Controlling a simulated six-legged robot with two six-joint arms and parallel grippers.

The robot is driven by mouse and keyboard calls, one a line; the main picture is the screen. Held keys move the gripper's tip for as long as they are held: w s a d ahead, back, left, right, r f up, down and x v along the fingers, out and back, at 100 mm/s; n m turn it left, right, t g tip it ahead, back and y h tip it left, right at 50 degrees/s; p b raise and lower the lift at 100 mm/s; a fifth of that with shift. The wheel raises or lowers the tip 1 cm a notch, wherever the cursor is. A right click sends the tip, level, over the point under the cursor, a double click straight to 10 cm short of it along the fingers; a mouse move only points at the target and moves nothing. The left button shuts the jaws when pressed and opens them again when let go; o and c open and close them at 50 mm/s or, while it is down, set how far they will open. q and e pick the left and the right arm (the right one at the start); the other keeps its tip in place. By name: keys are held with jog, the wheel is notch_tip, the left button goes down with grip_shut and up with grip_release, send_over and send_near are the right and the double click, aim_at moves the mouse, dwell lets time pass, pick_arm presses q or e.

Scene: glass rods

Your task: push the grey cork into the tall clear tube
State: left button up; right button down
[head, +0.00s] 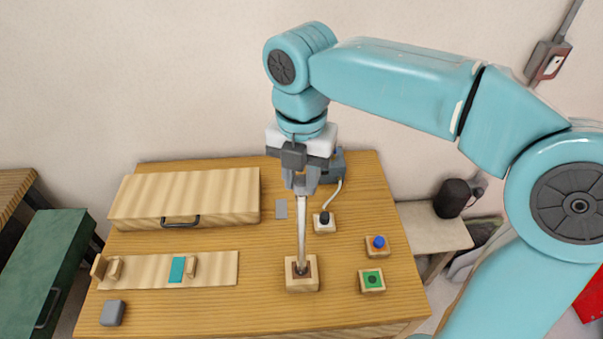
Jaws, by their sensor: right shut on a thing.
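The tall clear tube (302,235) stands close to upright, its lower end in the dark seat of a wooden block (302,285) near the front of the table. My right gripper (301,190) points down and is shut at the tube's upper end. The jaws hide the tube's top. A dark grey stub (324,218), which looks like the grey cork, sits upright in a small wooden block (325,228), just right of the tube and apart from the gripper. My left gripper is not in view.
Small blocks with a blue knob (378,242) and a green top (371,279) stand to the right. A wooden case (185,198), a slotted board (215,268) and a grey rounded block (113,313) lie left. A grey-blue device (334,168) with a cable stands behind.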

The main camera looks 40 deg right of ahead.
aim_at(301, 181)
jog(key=shift+f+b, duration=0.85)
jog(key=shift+f, duration=0.25)
jog(key=c, duration=1.1)
grip_release()
notch_tip(301, 181, up, 3)
jog(key=p, duration=0.2)
jog(key=shift+p, duration=0.35)
jog(key=shift+r, duration=4.05)
